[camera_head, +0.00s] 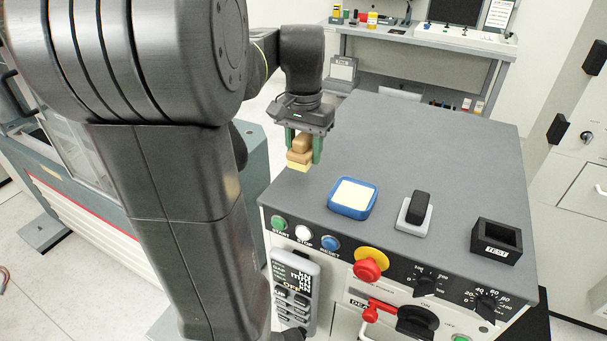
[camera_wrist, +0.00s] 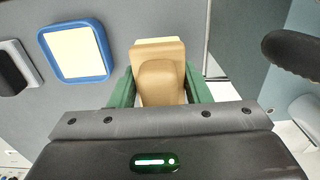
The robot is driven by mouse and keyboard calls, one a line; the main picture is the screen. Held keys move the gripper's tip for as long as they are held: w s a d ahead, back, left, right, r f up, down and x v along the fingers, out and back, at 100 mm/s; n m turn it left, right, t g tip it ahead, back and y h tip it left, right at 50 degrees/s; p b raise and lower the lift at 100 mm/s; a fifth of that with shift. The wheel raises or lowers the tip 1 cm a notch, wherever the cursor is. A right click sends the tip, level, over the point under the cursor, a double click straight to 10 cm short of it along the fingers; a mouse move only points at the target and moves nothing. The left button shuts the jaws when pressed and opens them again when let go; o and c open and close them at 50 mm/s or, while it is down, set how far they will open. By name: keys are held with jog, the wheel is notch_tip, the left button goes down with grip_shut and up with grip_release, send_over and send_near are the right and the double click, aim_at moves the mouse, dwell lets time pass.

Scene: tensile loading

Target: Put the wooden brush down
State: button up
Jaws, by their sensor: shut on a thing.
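The wooden brush (camera_head: 300,150) is a small tan block with a rounded grip and a pale yellow underside. My gripper (camera_head: 304,146) has green fingers, which are shut on the brush, one on each side. In the head view the brush hangs at the left edge of the grey machine top (camera_head: 450,150); I cannot tell its exact height above it. In the wrist view the brush (camera_wrist: 160,80) sits between the green fingers, near the machine top's edge.
On the machine top stand a blue tray with a pale pad (camera_head: 352,196), a black-handled item on a white base (camera_head: 416,212) and a black TEST box (camera_head: 497,240). Buttons and a red knob (camera_head: 367,270) line its front. The rear of the top is clear.

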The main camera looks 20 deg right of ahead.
aim_at(305, 135)
jog(key=shift+f+p, duration=0.3)
jog(key=shift+f, duration=2.75)
jog(key=o, duration=0.9)
jog(key=shift+f, duration=0.1)
jog(key=shift+f+b, duration=0.1)
jog(key=shift+b, duration=0.2)
notch_tip(305, 135, up, 14)
jog(key=shift+s+f, duration=0.1)
